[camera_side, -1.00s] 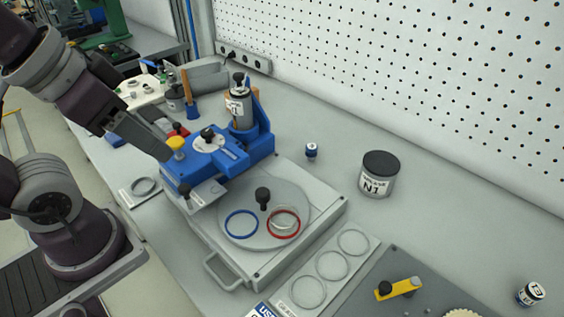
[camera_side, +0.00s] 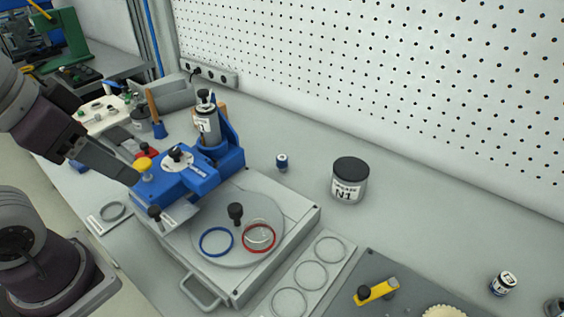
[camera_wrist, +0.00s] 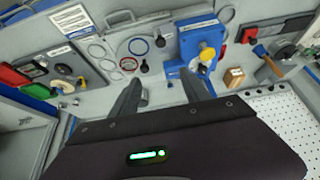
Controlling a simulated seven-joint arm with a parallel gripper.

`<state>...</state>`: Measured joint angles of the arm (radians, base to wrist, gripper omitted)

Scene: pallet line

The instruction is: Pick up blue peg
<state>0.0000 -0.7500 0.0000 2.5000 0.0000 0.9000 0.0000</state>
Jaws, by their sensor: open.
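No thing is plainly a blue peg. A small upright blue-and-white cylinder (camera_side: 282,162) stands alone on the bench in the side view, right of the blue fixture; it is too small to tell what it is. The blue fixture (camera_side: 190,182), with a yellow knob (camera_side: 143,164), stands at the back of a grey plate base (camera_side: 300,219). In the wrist view my gripper (camera_wrist: 163,93) is open, its two dark fingers apart with nothing seen between them. The blue fixture (camera_wrist: 187,73) lies beyond the right finger. In the side view a grey finger reaches close to the yellow knob; contact cannot be told.
A blue ring (camera_side: 216,242) and a red ring (camera_side: 259,238) lie on the round plate beside a black knob (camera_side: 235,211). A black-lidded N1 jar (camera_side: 350,182) stands further right. A pegboard wall (camera_side: 400,70) bounds the back. Bench around the jar is clear.

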